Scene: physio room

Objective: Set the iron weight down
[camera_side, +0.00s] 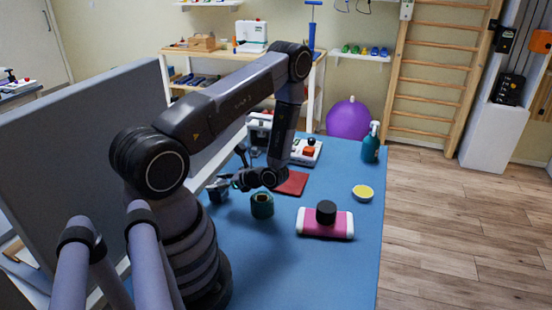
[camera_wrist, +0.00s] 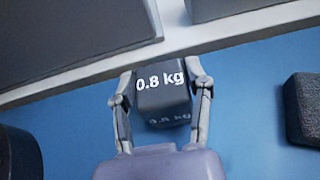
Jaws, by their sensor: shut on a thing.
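The iron weight (camera_wrist: 162,92) is a dark grey block marked "0.8 kg" in white on two faces. In the wrist view it sits between the two fingers of my gripper (camera_wrist: 162,82), which is shut on it. In the side view, my gripper (camera_side: 226,183) is low over the left edge of the blue table (camera_side: 270,260), and the weight (camera_side: 217,193) shows partly below the fingers. I cannot tell whether its underside touches the table.
A dark green container (camera_side: 262,206) stands close by on the right. The table's front is clear.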

